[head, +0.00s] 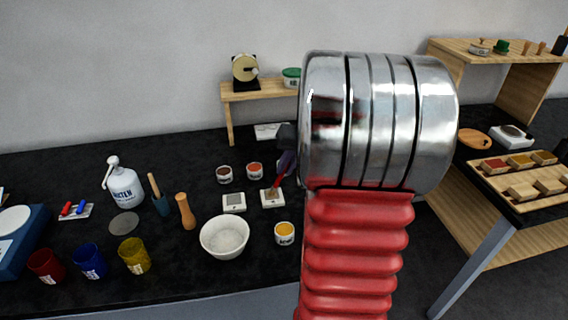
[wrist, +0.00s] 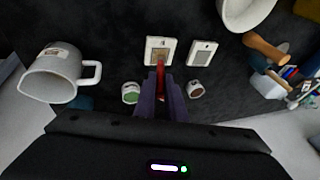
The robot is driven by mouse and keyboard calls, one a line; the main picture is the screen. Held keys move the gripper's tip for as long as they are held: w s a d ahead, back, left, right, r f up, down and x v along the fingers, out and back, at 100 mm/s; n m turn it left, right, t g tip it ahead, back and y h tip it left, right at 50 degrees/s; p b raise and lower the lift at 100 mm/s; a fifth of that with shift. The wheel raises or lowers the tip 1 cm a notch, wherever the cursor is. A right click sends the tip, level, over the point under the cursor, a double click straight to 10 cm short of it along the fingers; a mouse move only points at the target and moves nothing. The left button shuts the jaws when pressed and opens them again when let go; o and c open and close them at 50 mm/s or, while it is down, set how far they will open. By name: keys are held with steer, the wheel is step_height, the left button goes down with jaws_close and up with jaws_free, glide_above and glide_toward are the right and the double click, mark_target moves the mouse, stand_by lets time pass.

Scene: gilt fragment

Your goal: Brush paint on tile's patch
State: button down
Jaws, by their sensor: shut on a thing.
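My gripper (head: 287,162) is shut on a paintbrush with a red handle (head: 279,180); the wrist view shows the brush (wrist: 160,76) between the purple fingers (wrist: 161,98). The brush points down at a white tile (head: 272,204) with a brownish patch; this tile also shows in the wrist view (wrist: 150,44). The bristles are over the patch, but I cannot tell whether they touch it. A second white tile (head: 234,209) with a grey-green patch lies to its left in the head view and also shows in the wrist view (wrist: 202,53). My arm hides the area to the right.
Paint jars stand nearby: brown (head: 224,175), orange-red (head: 255,170) and yellow (head: 285,234). A white bowl (head: 224,240) and a wooden pestle-like piece (head: 186,212) stand to the left. A white mug (wrist: 60,76) and a green jar (wrist: 131,93) show in the wrist view.

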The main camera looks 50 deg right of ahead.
steer(key=shift+s+a, duration=0.2)
steer(key=shift+s, duration=0.1)
steer(key=shift+w+d, duration=0.8)
steer(key=shift+w, duration=0.35)
steer(key=shift+s+a, duration=0.8)
steer(key=shift+s, duration=0.35)
steer(key=shift+w, duration=0.1)
